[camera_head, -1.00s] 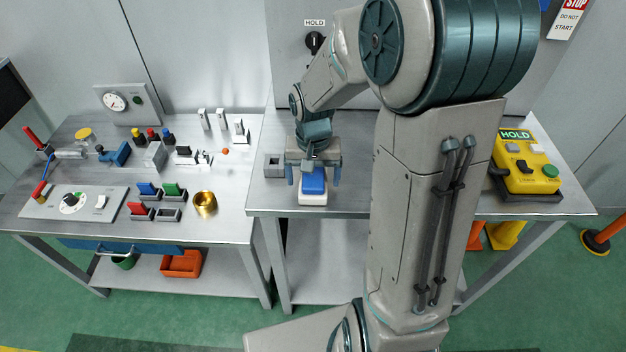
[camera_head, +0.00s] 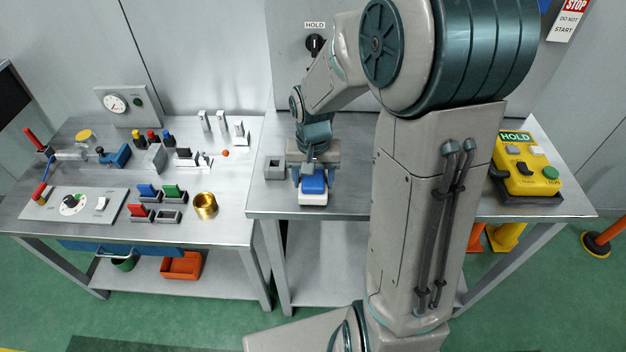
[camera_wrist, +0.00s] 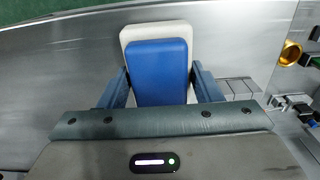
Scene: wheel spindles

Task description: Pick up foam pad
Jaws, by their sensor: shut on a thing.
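The foam pad (camera_head: 313,184) is a blue block on a white base (camera_head: 313,199), near the front edge of the right table. My gripper (camera_head: 313,177) is over it from behind and shut on it, with one blue finger on each side. In the wrist view the blue pad (camera_wrist: 158,65) sits between the fingers (camera_wrist: 160,80). The white base (camera_wrist: 155,30) shows past the pad's far end, and the pad's near end is hidden by my gripper body. The pad appears to rest on the base; I see no gap.
A small grey open block (camera_head: 274,167) stands just left of my gripper. The left table (camera_head: 100,218) holds several switches, connectors and a brass cup (camera_head: 205,205).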

